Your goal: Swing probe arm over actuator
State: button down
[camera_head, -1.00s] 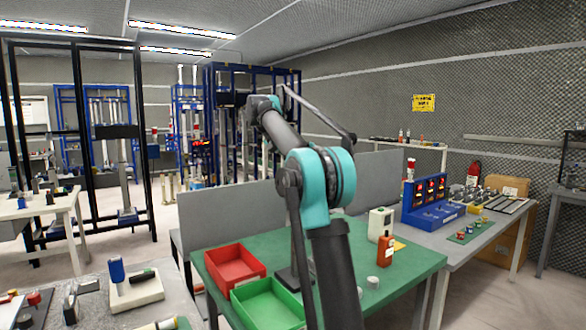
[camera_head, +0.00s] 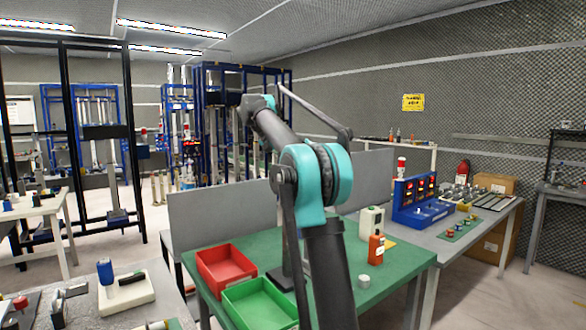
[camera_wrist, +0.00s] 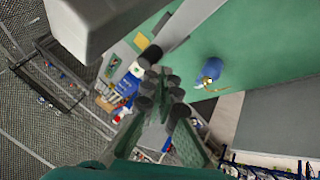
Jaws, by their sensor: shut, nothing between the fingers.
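My gripper (camera_wrist: 163,98) is in the wrist view, its dark fingers close together with nothing held between them. A blue part with a brass-coloured end (camera_wrist: 209,76) sits on the green bench top to the right of the fingers and apart from them; it may be the actuator. A large grey block (camera_wrist: 95,25) fills the upper left, close to the camera; I cannot tell whether it is the probe arm. In the head view my arm hides the gripper and the middle of the bench. A dark stand (camera_head: 284,279) shows partly behind my arm.
The green bench (camera_head: 405,262) carries a red tray (camera_head: 225,266), a green tray (camera_head: 260,303), an orange bottle (camera_head: 376,248), a white container (camera_head: 371,222) and a grey cylinder (camera_head: 363,281). A grey panel (camera_head: 215,215) stands behind. A blue console (camera_head: 412,205) is on the right bench.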

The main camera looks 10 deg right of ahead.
jog(key=w+v, duration=0.1)
jog(key=v, duration=1.1)
jog(key=shift+s, duration=0.4)
